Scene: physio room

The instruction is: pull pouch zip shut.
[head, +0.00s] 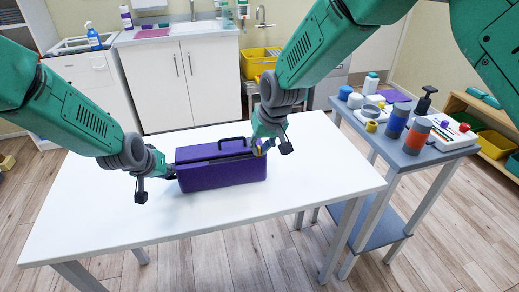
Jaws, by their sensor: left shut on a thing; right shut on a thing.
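The purple pouch (222,174) stands on the white table, with a dark handle on its top. A grey line, which looks like the zip (215,159), runs along its upper part. My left gripper (172,171) is at the pouch's left end and is shut on it. My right gripper (262,149) is at the upper right end of the pouch, shut on a small yellowish part that looks like the zip pull. The fingertips are small in view, and the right wrist partly hides that corner. I cannot tell how far the zip is open.
The white table (110,225) is otherwise bare around the pouch. A grey side table (410,158) at the right holds bottles, rolls and a tray. A white cabinet (180,80) and a yellow crate (258,62) stand behind.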

